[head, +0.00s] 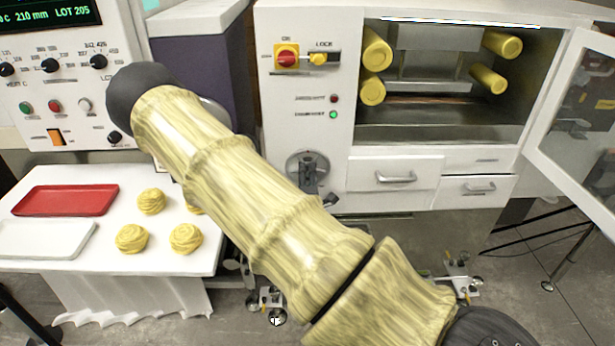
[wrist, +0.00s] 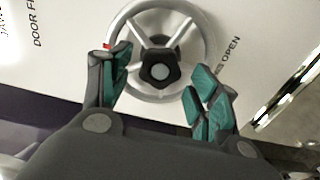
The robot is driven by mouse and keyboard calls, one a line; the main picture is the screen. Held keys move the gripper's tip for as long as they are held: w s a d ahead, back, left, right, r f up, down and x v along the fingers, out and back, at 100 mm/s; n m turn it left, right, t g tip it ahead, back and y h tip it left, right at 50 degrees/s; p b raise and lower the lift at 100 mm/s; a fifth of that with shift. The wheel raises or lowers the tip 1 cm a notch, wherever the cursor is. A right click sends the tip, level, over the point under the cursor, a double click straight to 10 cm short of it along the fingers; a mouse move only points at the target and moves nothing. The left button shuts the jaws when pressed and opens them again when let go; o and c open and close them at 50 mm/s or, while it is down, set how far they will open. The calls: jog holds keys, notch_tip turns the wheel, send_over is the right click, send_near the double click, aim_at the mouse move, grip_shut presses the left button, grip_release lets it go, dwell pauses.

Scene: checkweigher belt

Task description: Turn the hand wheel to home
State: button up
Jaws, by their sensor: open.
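The hand wheel (wrist: 160,35) fills the upper middle of the wrist view. It has a silver rim, spokes and a dark hub with a pale centre. My gripper (wrist: 162,62) is open, with teal-padded fingers on either side of the hub, overlapping the lower rim. I cannot tell whether they touch it. A small red mark (wrist: 107,46) shows beside the left fingertip. In the head view the wheel (head: 297,163) is on the white machine front, partly covered by dark parts that look like my gripper. My yellow-patterned arm hides the rest of the gripper.
The white panel carries an "OPEN" label (wrist: 230,52) right of the wheel. Above it are the switches (head: 288,57). Drawers (head: 395,178) are to the right, below an open chamber with its glass door (head: 585,120) swung out. A table (head: 150,180) with trays and pastries stands left.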

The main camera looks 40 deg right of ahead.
jog(key=v, duration=1)
jog(key=shift+a, duration=0.2)
jog(key=shift+s, duration=0.15)
jog(key=s+a+f+m+g+y, duration=0.3)
jog(key=s+a+f, duration=0.2)
jog(key=f, duration=0.5)
jog(key=s+a+f+m+g+y, duration=0.25)
jog(key=s+a+f+g, duration=0.2)
jog(key=f, duration=0.55)
jog(key=s+a+f+m+g+y, duration=0.2)
jog(key=s+a+f+g+y, duration=0.1)
jog(key=s+a, duration=0.5)
jog(key=s+a+f+m+g+y, duration=0.2)
jog(key=s+a+f+g+y, duration=0.1)
jog(key=s+a+f, duration=0.3)
jog(key=s+a, duration=0.2)
jog(key=a, duration=0.2)
jog(key=shift+y, duration=0.35)
